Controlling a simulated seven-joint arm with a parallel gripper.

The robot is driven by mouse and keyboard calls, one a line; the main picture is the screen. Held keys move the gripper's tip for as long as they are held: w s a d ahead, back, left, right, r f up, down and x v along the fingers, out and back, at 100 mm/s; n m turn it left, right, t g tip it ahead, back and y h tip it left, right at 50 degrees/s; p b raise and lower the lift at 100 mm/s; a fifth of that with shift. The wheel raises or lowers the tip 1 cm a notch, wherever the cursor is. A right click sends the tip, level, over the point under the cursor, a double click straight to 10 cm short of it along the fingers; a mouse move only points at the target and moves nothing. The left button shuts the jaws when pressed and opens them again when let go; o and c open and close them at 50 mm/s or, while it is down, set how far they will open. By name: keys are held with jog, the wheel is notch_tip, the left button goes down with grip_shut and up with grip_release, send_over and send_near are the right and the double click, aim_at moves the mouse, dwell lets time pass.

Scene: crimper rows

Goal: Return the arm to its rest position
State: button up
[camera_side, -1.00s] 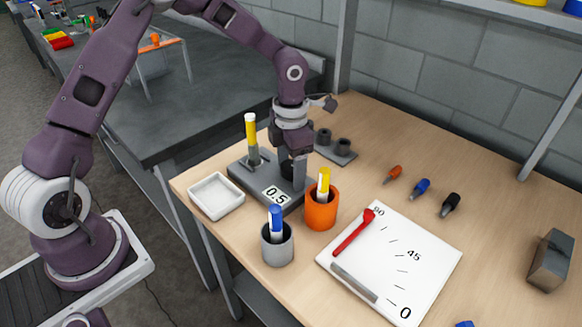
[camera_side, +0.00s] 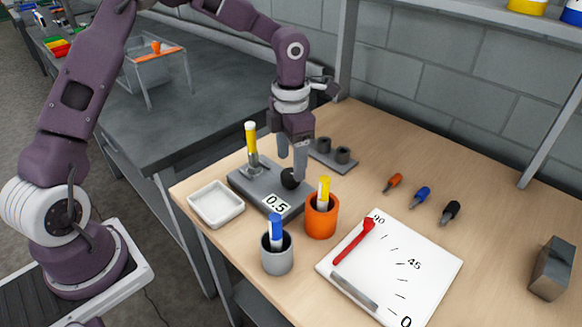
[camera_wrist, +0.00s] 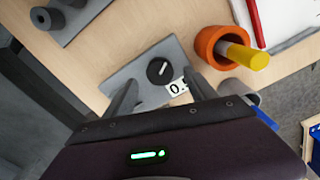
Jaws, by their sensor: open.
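My gripper (camera_side: 291,163) is open and empty, pointing down just above the black round knob (camera_side: 291,179) on the grey block (camera_side: 247,187). The block carries a "0.5" label and a yellow-topped upright piece (camera_side: 251,138) at its left end. In the wrist view, my gripper's fingers (camera_wrist: 160,84) stand on either side of the knob (camera_wrist: 160,71), which has a white mark. The fingers look clear of the knob from the side.
Close by stand an orange cup (camera_side: 321,217) with a yellow marker, a grey cup (camera_side: 277,256) with a blue marker, and a white tray (camera_side: 217,218). A white angle board (camera_side: 410,250) with a red pointer lies to the right.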

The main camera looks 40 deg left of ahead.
jog(key=shift+r, duration=0.8)
jog(key=shift+s+r, duration=0.1)
jog(key=shift+r, duration=0.05)
jog(key=s+a+r+n+t+y, duration=0.1)
jog(key=s+r+n+t+y, duration=0.1)
jog(key=s+r+n, duration=1.25)
jog(key=s+n+t+h, duration=0.1)
jog(key=s+n, duration=0.5)
jog(key=n, duration=0.6)
jog(key=s+n+t+h, duration=0.1)
jog(key=s+n, duration=0.5)
jog(key=n, duration=0.7)
jog(key=shift+d+f+t, duration=0.2)
jog(key=shift+d+t, duration=0.15)
jog(key=shift+t, duration=0.45)
